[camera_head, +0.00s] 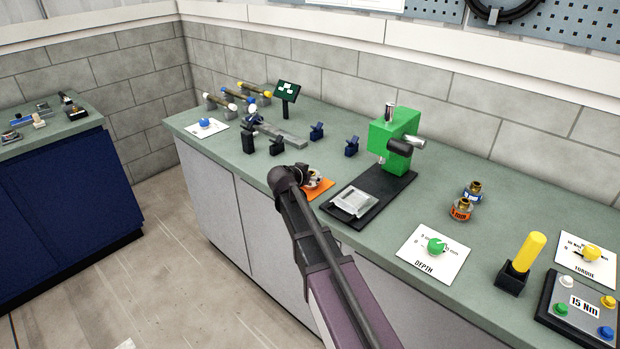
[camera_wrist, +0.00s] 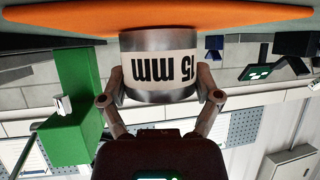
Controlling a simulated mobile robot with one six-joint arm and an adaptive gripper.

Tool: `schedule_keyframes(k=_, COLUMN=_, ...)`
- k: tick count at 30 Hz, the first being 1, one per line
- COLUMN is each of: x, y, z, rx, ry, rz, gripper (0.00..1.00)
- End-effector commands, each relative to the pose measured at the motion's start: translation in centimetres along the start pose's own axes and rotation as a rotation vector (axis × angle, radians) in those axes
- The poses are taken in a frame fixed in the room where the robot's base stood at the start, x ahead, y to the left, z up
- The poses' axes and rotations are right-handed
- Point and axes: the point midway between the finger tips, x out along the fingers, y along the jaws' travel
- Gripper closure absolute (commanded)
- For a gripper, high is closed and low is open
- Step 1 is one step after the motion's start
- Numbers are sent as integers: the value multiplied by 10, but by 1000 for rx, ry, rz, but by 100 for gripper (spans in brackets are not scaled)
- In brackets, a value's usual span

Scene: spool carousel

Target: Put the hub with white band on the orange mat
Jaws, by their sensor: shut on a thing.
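The hub with white band (camera_wrist: 158,68) is a metal cylinder whose white band reads "15 mm", upside down in the wrist view. My gripper (camera_wrist: 160,98) is shut on it, one finger on each side. The orange mat (camera_wrist: 160,18) spans the top of the wrist view, and the hub's end meets it there; I cannot tell whether they touch fully. In the head view, my gripper (camera_head: 311,180) is low over the orange mat (camera_head: 325,188), and my arm hides part of the mat and most of the hub.
Hubs with orange band (camera_head: 461,210) and blue band (camera_head: 473,190) stand farther right. Small dark blue blocks (camera_head: 317,131) stand behind.

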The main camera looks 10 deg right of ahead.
Motion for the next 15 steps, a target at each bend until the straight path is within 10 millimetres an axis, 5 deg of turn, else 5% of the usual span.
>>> schedule_keyframes(k=9, x=1, y=0, z=2, rx=-1, ry=2, rz=-1, gripper=80)
schedule_keyframes(k=10, x=1, y=0, z=2, rx=0, ry=0, rz=0, gripper=13)
schedule_keyframes(k=12, x=1, y=0, z=2, rx=0, ry=0, rz=0, gripper=0)
schedule_keyframes(k=15, x=1, y=0, z=2, rx=0, ry=0, rz=0, gripper=0)
